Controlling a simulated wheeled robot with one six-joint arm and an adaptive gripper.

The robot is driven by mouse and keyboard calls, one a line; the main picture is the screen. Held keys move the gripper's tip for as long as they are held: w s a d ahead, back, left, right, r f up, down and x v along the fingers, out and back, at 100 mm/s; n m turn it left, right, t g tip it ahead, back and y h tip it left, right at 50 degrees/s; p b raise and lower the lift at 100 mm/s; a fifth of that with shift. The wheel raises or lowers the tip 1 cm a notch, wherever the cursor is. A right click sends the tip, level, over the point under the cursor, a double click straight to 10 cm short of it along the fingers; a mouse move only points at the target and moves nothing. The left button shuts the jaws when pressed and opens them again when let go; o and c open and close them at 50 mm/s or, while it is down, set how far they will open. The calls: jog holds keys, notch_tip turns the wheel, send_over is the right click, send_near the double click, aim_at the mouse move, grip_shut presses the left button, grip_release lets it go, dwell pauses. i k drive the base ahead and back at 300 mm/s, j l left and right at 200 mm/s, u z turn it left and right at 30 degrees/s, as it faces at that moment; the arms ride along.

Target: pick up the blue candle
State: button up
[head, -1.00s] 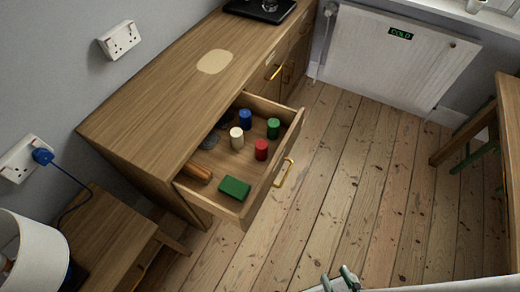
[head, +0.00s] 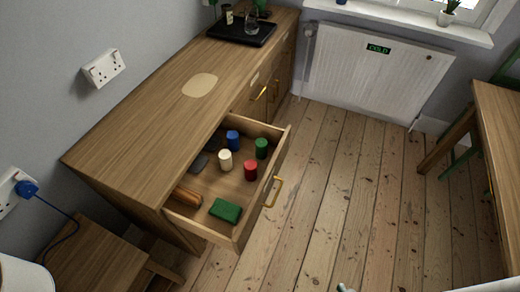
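The blue candle (head: 233,140) stands upright in the open drawer (head: 241,234) of the wooden sideboard, towards the drawer's back right part. A white candle (head: 225,160), a red candle (head: 250,170) and a green candle (head: 261,148) stand close around it, apart from it. Only a small light-coloured piece of my gripper (head: 345,288) shows at the bottom edge, far from the drawer. Its fingers are cut off, so I cannot tell if it is open or shut.
A green block (head: 225,210), an orange-brown item (head: 187,195) and a dark item (head: 199,163) also lie in the drawer. A black tray (head: 242,33) sits on the sideboard (head: 150,115). A table (head: 497,125) stands at right. The floorboards (head: 335,190) between are clear.

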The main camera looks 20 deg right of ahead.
aim_at(232, 138)
jog(key=i+j+u, duration=0.25)
jog(key=i+j, duration=0.45)
jog(key=i, duration=0.15)
jog(key=i+j+z, duration=0.15)
jog(key=k+u, duration=0.1)
jog(key=l, duration=0.15)
jog(key=k+u, duration=0.05)
